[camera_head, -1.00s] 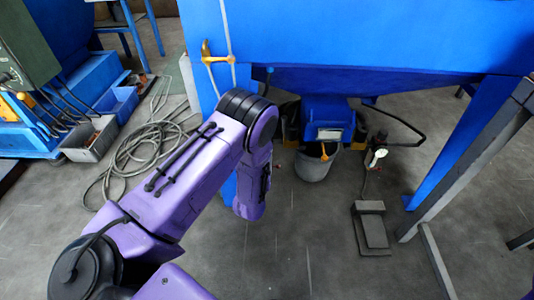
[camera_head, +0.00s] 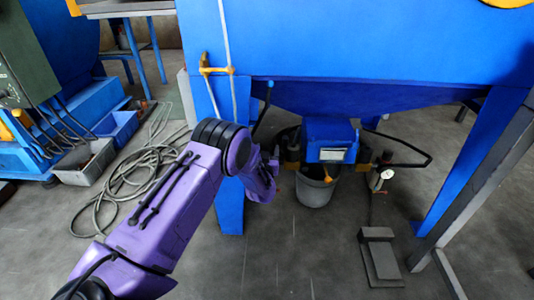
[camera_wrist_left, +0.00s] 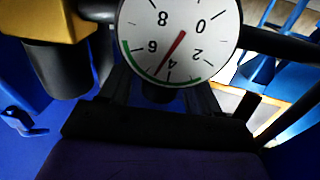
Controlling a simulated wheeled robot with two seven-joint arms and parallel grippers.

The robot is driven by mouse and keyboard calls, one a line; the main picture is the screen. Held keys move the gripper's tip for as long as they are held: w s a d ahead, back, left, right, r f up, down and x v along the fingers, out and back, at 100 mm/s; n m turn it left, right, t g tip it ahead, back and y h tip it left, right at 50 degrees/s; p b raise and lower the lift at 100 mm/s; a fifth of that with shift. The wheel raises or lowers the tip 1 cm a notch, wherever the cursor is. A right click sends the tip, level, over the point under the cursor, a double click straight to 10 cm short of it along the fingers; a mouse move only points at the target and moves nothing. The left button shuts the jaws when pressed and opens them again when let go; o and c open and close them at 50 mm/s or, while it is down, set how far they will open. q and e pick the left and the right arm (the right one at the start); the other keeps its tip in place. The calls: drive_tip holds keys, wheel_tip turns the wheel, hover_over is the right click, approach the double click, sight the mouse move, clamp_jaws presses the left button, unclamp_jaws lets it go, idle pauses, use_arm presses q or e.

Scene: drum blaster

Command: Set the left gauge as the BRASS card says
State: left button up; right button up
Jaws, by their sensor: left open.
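My left gripper (camera_head: 274,166) is open beside the unit under the blue hopper, left of the bucket, in the head view. In the left wrist view a white round gauge (camera_wrist_left: 215,40) shows upside down, its top cut off. Its red needle points between 4 and 6, and green marks lie on its rim. My two dark fingers (camera_wrist_left: 162,88) reach towards the gauge's lower side; I cannot tell whether they touch it. A second white gauge (camera_head: 387,174) hangs right of the bucket in the head view. No BRASS card is readable.
A grey bucket (camera_head: 315,190) hangs under the blue unit (camera_head: 329,136). Blue legs (camera_head: 229,205) stand on both sides. A grey pedal (camera_head: 378,255) is on the floor. Coiled hose (camera_head: 125,180) lies left. A yellow block (camera_wrist_left: 45,20) is close in the wrist view.

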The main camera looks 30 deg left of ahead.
use_arm(q)
drive_tip(key=c, duration=0.9)
drive_tip(key=shift+d+n+g+y, duration=0.1)
drive_tip(key=shift+n+g+y, duration=0.8)
drive_tip(key=shift+y, duration=0.4)
drive_tip(key=shift+c, duration=0.2)
drive_tip(key=shift+f+n+g+y, duration=0.1)
drive_tip(key=shift+n+g+y, duration=0.3)
drive_tip(key=shift+n+y, duration=0.15)
drive_tip(key=shift+n+g+y+b, duration=0.4)
drive_tip(key=shift+n+g+y, duration=0.25)
drive_tip(key=shift+g+y, duration=0.2)
use_arm(e)
drive_tip(key=shift+s+f+n+g, duration=0.15)
drive_tip(key=shift+s+n+g, duration=0.15)
drive_tip(key=shift+s, duration=0.15)
use_arm(q)
drive_tip(key=o, duration=0.9)
drive_tip(key=shift+o, duration=0.2)
